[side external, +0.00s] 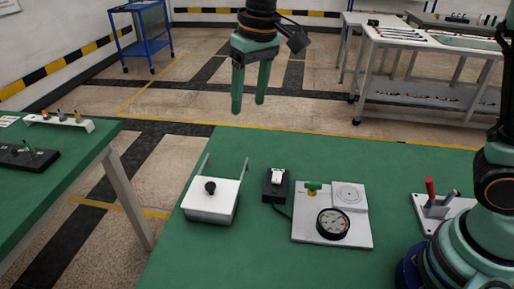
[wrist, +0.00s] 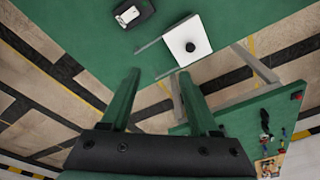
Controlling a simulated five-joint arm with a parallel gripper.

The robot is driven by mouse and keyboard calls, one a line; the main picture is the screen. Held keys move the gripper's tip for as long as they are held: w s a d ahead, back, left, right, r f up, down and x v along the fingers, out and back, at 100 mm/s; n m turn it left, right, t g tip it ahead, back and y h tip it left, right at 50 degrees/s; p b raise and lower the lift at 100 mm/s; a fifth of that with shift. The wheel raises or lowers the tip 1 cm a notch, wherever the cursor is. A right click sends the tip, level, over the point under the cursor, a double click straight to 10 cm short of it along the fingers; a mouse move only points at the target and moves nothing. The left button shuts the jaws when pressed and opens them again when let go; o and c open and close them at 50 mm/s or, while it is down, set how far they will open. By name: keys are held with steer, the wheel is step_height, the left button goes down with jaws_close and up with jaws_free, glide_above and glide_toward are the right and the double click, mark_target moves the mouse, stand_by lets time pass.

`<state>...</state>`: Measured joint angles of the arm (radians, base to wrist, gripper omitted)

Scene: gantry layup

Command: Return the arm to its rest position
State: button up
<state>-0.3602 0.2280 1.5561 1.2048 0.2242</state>
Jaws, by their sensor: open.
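My gripper (side external: 248,103) hangs high above the far edge of the green table (side external: 160,262) in the side external view. Its two green fingers point down and stand apart, with nothing between them. In the wrist view the open fingers (wrist: 162,85) also show empty. The gripper touches nothing on the table.
On the table are a white box with a black knob (side external: 212,207), a black switch block (side external: 277,185), a white panel with a round gauge (side external: 331,232) and a red-handled clamp (side external: 437,207). A second green table (side external: 62,170) stands left, a blue cart (side external: 142,38) behind.

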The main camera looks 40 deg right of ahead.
steer(key=s+d+m+t, duration=0.1)
steer(key=s+d+t, duration=0.3)
steer(key=s+d, duration=1)
steer(key=shift+d+f+m+h, duration=0.3)
steer(key=shift+d+f, duration=0.05)
steer(key=shift+d, duration=0.65)
